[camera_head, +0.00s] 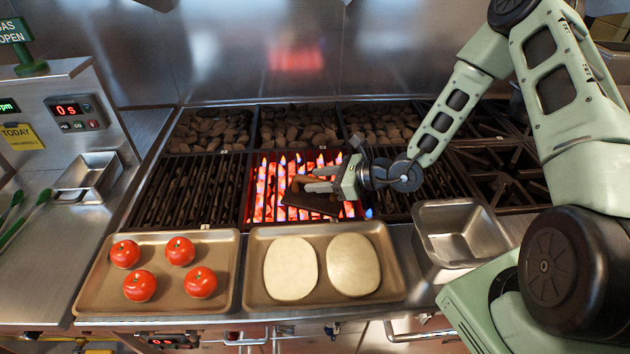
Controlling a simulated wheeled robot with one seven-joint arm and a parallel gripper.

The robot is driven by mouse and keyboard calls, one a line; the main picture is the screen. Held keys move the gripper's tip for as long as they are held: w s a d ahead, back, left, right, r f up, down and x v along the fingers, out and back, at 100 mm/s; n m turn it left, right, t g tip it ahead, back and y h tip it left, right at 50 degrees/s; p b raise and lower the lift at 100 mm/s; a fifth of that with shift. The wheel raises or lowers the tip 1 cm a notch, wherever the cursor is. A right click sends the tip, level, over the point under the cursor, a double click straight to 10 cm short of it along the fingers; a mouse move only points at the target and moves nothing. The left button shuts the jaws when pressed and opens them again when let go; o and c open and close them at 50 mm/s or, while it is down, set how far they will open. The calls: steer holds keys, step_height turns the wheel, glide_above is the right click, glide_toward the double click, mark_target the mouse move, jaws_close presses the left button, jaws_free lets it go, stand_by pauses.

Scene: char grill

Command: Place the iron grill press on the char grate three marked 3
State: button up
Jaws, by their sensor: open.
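The iron grill press (312,203), a dark flat plate with a brownish handle, is at the middle front grate (249,205), which glows with red coals and flames. It looks tilted, and I cannot tell whether its whole base rests on the bars. My gripper (311,179) reaches in from the right, just above the press and close to its handle. Its jaws are open, with the two fingers pointing left. The fingers partly hide the handle, so contact is unclear. I cannot read a number 3 on any grate; the small tags are too small.
Two trays stand in front, one with several tomatoes (180,251), one with two pale dough rounds (353,265). An empty metal pan (460,233) is at right. Dark grates flank the lit one; coal beds (299,127) lie behind. A control panel (77,113) stands at left.

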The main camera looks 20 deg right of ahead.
steer(key=b+v, duration=0.2)
steer(key=v, duration=0.8)
steer(key=s+a+r+n+g+y, duration=0.1)
steer(key=s+a+r+n+g, duration=0.2)
steer(key=s+a+n+g, duration=0.3)
steer(key=s+a+r+n+g, duration=0.3)
steer(key=s+a+n+g, duration=0.15)
steer(key=a+n, duration=0.35)
steer(key=s+a+r+n+h, duration=0.1)
steer(key=s+r+n+h, duration=0.2)
steer(key=n, duration=0.7)
steer(key=s+a+r+n+t+h, duration=0.1)
steer(key=s+r+n+h, duration=0.2)
steer(key=s+n+h, duration=0.4)
steer(key=s+n, duration=0.2)
steer(key=n, duration=0.1)
steer(key=shift+s+r+h, duration=0.3)
steer(key=shift+r, duration=0.05)
steer(key=shift+f+t, duration=0.15)
steer(key=shift+t, duration=0.1)
steer(key=shift+f+b, duration=0.5)
steer(key=shift+b, duration=0.1)
